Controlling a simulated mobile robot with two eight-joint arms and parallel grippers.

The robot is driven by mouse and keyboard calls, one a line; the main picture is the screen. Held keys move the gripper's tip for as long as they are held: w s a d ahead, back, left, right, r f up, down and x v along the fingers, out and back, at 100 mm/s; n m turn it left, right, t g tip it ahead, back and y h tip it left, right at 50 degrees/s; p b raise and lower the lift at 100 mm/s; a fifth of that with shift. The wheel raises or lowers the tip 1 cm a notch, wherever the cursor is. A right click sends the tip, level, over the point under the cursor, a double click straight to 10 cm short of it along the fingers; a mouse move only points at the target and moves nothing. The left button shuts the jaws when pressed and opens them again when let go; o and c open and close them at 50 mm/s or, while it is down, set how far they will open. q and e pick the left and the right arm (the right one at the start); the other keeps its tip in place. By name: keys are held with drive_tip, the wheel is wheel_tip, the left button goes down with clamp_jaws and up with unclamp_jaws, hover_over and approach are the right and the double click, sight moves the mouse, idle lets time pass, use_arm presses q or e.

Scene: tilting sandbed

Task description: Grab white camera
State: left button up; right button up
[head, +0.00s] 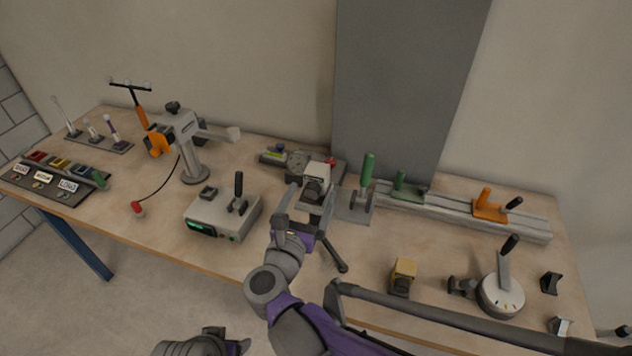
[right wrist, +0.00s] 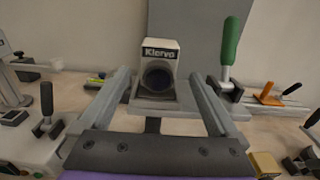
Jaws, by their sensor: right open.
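The white camera (head: 318,170) is a small boxy body with a dark lens, standing on a grey plate near the back middle of the bench. In the right wrist view the camera (right wrist: 160,55) faces me with a "Klervo" label above its round lens. My right gripper (head: 303,205) is open and empty, just in front of the camera. In the right wrist view its two fingers (right wrist: 160,82) lie to either side of the lens, with visible gaps. A grey part of my left arm shows at the bottom edge of the head view; its jaws cannot be made out.
A green-handled lever (head: 366,172) stands close right of the camera. A control box with a black lever (head: 222,215) is to the left. A rail with an orange slider (head: 490,205) runs right. A yellow block (head: 403,272) sits near the front edge.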

sight(314, 185)
drive_tip(key=x, duration=0.5)
drive_tip(key=shift+w+r, duration=0.1)
drive_tip(key=shift+r, duration=0.2)
drive_tip(key=shift+a, duration=0.1)
clamp_jaws()
